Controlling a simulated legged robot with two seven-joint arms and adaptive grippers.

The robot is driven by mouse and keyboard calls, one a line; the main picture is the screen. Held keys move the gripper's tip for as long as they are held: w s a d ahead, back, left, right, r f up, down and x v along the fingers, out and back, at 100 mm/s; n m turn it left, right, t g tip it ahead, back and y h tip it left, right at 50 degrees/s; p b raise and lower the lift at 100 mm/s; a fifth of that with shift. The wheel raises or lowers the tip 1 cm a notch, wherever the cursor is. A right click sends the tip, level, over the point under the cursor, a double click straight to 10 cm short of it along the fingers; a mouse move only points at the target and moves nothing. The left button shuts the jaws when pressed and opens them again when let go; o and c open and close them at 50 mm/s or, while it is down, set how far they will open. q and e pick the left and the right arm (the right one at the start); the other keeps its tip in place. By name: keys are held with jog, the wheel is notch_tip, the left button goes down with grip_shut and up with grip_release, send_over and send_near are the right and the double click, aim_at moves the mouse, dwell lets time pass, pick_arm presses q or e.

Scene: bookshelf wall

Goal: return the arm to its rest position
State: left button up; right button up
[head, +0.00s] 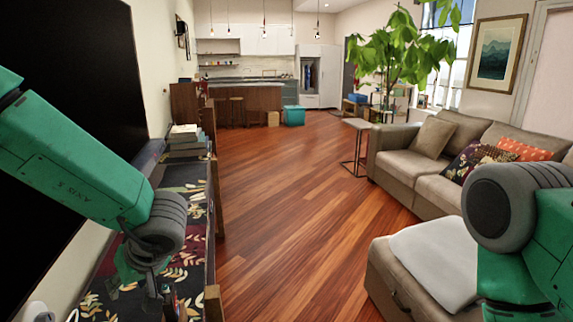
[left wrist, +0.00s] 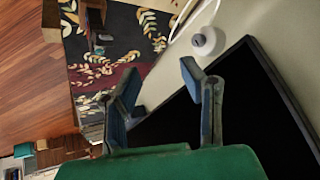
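My left arm (head: 75,155) is green with a grey joint and reaches in from the left over a long console. My left gripper (head: 150,278) hangs down at its end, above the console's dark floral surface. In the left wrist view its two blue-padded fingers (left wrist: 160,80) stand apart, with nothing between them. My right arm (head: 520,235) shows at the right edge, in front of the sofa. Its gripper is out of the picture.
The console (head: 190,185) bears a stack of books (head: 186,138). A large black screen (head: 65,70) is on the left wall. A white rounded object (left wrist: 207,41) lies near the screen. A sofa (head: 440,185) and ottoman (head: 395,270) stand at right. The wooden floor (head: 290,190) between is clear.

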pick_arm(q)
jog(key=s+a+f+m+t, duration=0.2)
jog(key=s+f+m+t, duration=0.15)
jog(key=f, duration=0.75)
jog(key=s+f+m+h, duration=0.1)
jog(key=s+f, duration=0.3)
jog(key=s+d+f+m+g+h, duration=0.1)
jog(key=s+f+m+h, duration=0.1)
jog(key=s+f, duration=0.2)
jog(key=s+d+f+m+g+h, duration=0.1)
jog(key=s+f+m, duration=0.1)
jog(key=s, duration=0.4)
jog(key=shift+d+f+h, duration=0.15)
jog(key=shift+f+h, duration=0.25)
jog(key=shift+f, duration=0.5)
jog(key=s+f+m+g+h+b, duration=0.15)
jog(key=s+f+g, duration=0.25)
jog(key=s, duration=0.9)
notch_tip(320, 180, down, 8)
jog(key=d+b, duration=0.1)
jog(key=b, duration=0.7)
jog(key=shift+w+f, duration=0.25)
jog(key=shift+w, duration=0.15)
jog(key=shift+t+h, duration=0.25)
jog(key=shift+w, duration=0.1)
